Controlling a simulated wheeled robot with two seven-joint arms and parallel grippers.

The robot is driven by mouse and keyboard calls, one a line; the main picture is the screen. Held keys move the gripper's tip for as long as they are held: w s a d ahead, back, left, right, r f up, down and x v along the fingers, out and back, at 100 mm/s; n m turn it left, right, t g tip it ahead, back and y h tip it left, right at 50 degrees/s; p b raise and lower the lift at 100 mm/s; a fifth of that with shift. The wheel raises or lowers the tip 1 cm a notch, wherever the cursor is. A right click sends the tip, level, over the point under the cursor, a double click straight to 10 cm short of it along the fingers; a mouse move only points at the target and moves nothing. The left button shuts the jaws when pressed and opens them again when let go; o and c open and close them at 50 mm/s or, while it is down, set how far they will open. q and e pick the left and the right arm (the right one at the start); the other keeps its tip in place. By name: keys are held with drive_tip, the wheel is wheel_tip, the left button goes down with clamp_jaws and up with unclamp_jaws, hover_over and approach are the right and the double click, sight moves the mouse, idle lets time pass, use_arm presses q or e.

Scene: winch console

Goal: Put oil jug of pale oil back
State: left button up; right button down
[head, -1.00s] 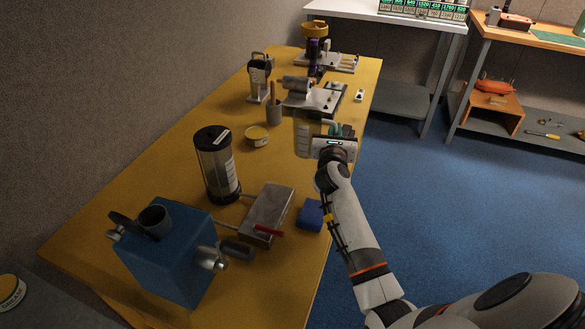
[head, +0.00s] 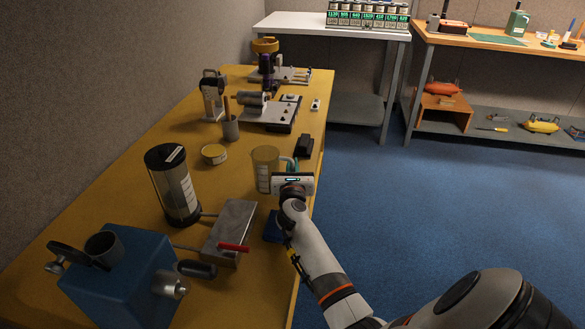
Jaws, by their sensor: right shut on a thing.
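The oil jug (head: 265,170) is a clear, yellowish measuring jug with pale markings and a teal handle on its right side. It looks upright at the table's right edge in the head view. My right gripper (head: 289,172) is shut on the jug at its handle side; its body partly hides the handle. I cannot tell whether the jug's base touches the table. My left gripper is not in view.
A white table (head: 300,27) and a workbench (head: 470,40) stand behind.

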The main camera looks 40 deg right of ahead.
drive_tip(key=shift+f, duration=0.15)
drive_tip(key=c, duration=1.5)
unclamp_jaws()
drive_tip(key=shift+r, duration=0.25)
drive_tip(key=v, duration=1.2)
drive_tip(key=shift+p, duration=0.3)
